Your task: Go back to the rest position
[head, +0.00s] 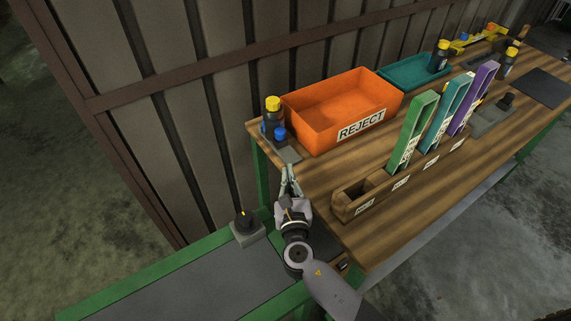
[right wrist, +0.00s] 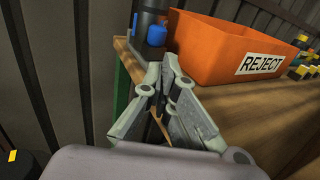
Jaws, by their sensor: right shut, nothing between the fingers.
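My right gripper (head: 289,172) is over the near left edge of the wooden table, just short of a dark bottle with a yellow cap (head: 273,110). Its fingers are shut and empty; in the right wrist view the closed fingertips (right wrist: 171,62) point toward the table. The bottle stands on a grey plate with a blue part beside it. The bottle's lower body and the blue part also show in the right wrist view (right wrist: 156,35). My left gripper is not in view.
An orange REJECT bin (head: 340,105) stands beside the bottle. A wooden rack (head: 352,203) holds green, teal and purple holders. A teal tray (head: 405,73) is farther back. A black knob on a grey box (head: 246,229) sits by the green-framed conveyor (head: 190,288). A corrugated wall runs behind.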

